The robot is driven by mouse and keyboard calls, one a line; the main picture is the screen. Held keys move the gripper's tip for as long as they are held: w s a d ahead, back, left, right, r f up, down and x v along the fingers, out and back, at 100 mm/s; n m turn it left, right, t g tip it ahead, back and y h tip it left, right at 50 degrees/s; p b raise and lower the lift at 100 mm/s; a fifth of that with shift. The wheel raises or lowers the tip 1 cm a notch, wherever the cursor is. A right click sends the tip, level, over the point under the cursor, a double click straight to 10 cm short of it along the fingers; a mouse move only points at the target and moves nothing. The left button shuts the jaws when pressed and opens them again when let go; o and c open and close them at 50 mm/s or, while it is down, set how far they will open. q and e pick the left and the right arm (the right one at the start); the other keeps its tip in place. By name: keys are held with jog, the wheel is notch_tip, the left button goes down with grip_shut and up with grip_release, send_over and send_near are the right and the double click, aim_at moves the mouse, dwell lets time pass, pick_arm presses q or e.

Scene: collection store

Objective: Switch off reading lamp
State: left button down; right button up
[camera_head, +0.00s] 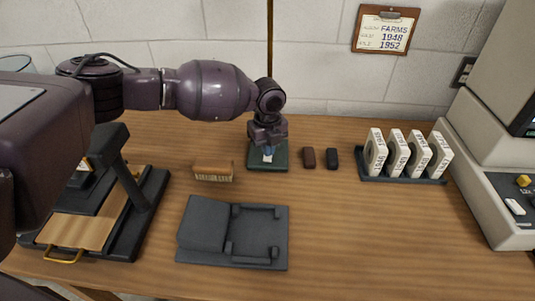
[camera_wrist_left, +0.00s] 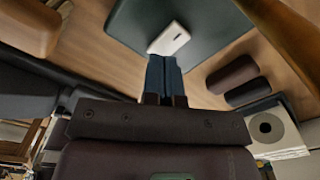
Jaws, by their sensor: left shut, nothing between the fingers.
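The reading lamp has a dark green base (camera_head: 282,161) on the wooden table and a thin upright pole (camera_head: 270,40) running out of the top of the head view. Its shade is not in view. A small white switch (camera_wrist_left: 168,38) sits on the green base (camera_wrist_left: 215,15) in the left wrist view. My left gripper (camera_head: 268,155) is over the base, pointing down, shut and empty. In the wrist view its blue fingertips (camera_wrist_left: 163,60) are right at the switch's near edge; I cannot tell whether they touch it. My right gripper is not in view.
A brown block (camera_head: 308,158) and a black block (camera_head: 332,159) lie just right of the base. A rack (camera_head: 400,180) of white reels stands farther right. A brush (camera_head: 213,172) and a dark grey cradle (camera_head: 258,263) are nearer. A clipboard (camera_head: 386,29) hangs behind.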

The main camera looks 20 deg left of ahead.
pick_arm(q)
jog(key=shift+r+p, duration=0.85)
jog(key=shift+r, duration=1.7)
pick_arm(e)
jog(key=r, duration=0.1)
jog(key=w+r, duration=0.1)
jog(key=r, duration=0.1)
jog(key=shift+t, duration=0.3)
pick_arm(q)
jog(key=shift+s+f, duration=0.1)
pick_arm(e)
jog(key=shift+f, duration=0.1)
